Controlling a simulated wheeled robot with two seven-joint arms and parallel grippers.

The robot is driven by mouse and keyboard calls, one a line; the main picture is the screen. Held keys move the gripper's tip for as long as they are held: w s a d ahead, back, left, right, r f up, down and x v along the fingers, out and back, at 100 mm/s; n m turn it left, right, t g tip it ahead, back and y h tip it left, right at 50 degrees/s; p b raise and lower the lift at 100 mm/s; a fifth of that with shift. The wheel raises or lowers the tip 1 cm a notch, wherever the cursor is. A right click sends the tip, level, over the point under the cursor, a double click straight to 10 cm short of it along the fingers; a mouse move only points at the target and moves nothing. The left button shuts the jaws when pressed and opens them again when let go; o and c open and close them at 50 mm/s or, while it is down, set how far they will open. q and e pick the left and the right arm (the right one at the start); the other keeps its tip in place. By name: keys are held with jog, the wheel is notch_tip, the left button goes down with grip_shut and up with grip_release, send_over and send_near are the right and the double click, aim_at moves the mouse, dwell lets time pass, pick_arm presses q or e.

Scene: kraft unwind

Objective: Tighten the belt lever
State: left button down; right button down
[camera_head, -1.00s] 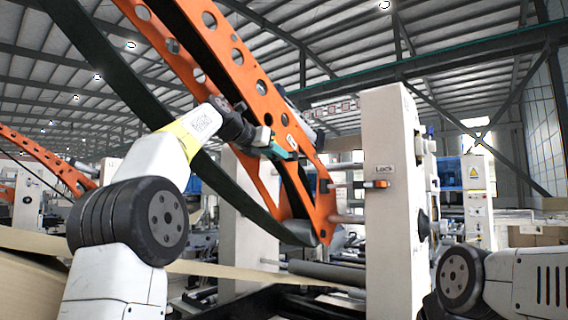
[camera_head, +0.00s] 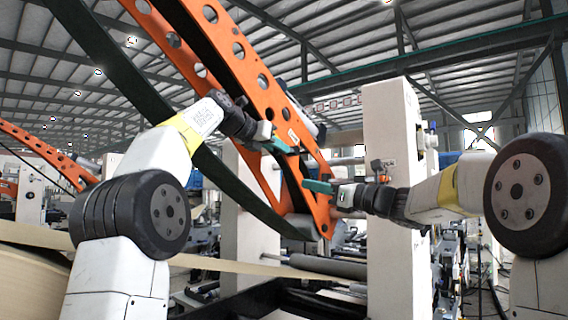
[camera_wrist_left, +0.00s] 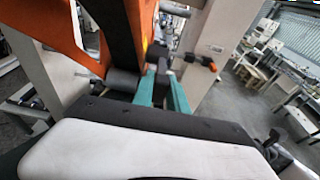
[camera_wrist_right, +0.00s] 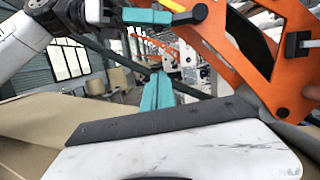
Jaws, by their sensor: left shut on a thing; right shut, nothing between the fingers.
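The orange arm (camera_head: 245,65) with round holes slants down across the head view, the dark belt (camera_head: 120,70) beside it. My left gripper (camera_head: 285,147) is at the lower part of this arm, shut on a small dark part (camera_wrist_left: 162,62), seen between its teal fingers in the left wrist view. I cannot tell whether that part is the belt lever. My right gripper (camera_head: 320,187) is shut and empty, its fingertips in front of the arm's lower end. Its teal fingers (camera_wrist_right: 158,92) are together in the right wrist view.
The pale upright post (camera_head: 393,120) stands close behind my right wrist. A grey roller (camera_head: 330,266) and a brown paper web (camera_head: 235,266) run below the grippers. A large paper roll (camera_head: 30,285) is at lower left. Another orange arm (camera_head: 45,150) is farther left.

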pick_arm(q)
jog(key=shift+r, duration=0.1)
pick_arm(e)
jog(key=w+a+r, duration=0.5)
jog(key=a+r, duration=0.2)
jog(key=a, duration=0.1)
jog(key=shift+w, duration=0.25)
